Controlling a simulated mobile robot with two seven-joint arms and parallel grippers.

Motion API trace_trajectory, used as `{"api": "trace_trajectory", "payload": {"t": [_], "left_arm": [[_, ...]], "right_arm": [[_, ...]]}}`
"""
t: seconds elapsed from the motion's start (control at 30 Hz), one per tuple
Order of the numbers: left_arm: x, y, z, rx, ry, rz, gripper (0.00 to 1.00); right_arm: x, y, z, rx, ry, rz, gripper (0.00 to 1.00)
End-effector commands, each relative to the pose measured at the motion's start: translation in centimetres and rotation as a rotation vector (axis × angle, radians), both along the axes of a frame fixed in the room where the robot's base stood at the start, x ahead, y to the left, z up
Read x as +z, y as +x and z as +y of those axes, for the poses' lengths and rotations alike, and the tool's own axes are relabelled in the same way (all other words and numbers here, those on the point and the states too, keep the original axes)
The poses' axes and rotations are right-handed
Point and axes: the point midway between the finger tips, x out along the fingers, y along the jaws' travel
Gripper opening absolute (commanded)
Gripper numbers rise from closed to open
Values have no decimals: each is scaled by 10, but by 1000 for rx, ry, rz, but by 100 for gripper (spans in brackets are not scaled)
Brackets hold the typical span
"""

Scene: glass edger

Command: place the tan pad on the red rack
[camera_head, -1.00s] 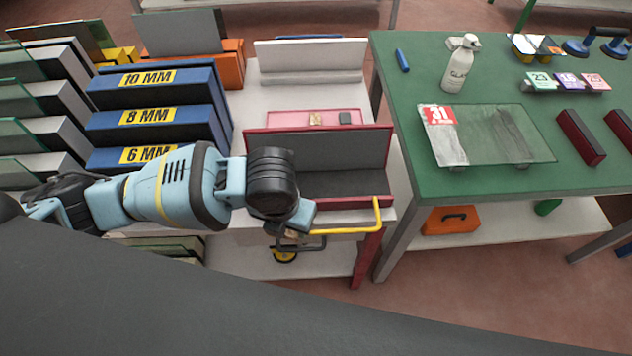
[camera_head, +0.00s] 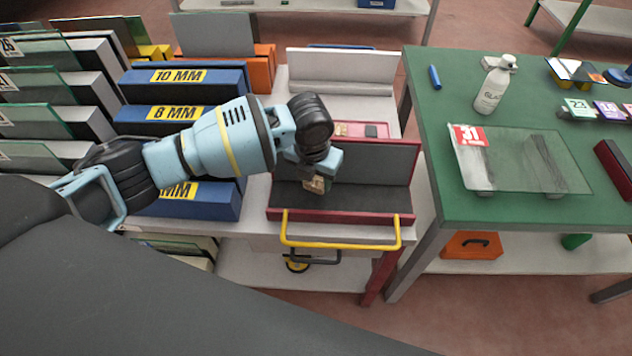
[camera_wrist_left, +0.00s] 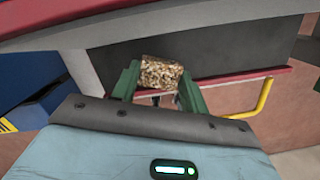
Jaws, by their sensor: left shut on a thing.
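The tan pad (camera_head: 317,184) is a small speckled block held at the tip of my left gripper (camera_head: 320,180). In the left wrist view the pad (camera_wrist_left: 161,73) sits between the two green fingers of the left gripper (camera_wrist_left: 158,88), which are shut on it. The red rack (camera_head: 345,218) has a red frame, a dark grey floor and an upright dark back. The pad is over the left part of the rack floor; whether it touches the floor I cannot tell. My right gripper is not in view.
A yellow handle (camera_head: 342,246) sticks out at the rack's front. Blue thickness-marked racks (camera_head: 205,140) stand to the left. A pink tray (camera_head: 352,128) lies behind the rack, partly hidden by my arm. A green table (camera_head: 440,120) with a glass sheet (camera_head: 515,165) is to the right.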

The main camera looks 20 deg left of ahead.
Motion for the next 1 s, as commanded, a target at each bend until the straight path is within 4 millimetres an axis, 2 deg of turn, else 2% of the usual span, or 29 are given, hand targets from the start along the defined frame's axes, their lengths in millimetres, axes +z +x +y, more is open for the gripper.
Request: {"api": "trace_trajectory", "payload": {"t": [0.13,0.3,0.4,0.87,0.9,1.0], "left_arm": [[0,9,2,3,0,-1,23],[-26,8,2,1,0,2,23],[-34,8,2,1,0,0,23],[-40,8,2,0,0,-1,23],[-39,8,2,0,0,-1,49],[-39,8,2,0,0,-1,62]], "right_arm": [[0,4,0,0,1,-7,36],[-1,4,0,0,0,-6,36],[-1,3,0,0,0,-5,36],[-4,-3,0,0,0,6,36],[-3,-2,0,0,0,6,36],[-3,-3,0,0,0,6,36]]}}
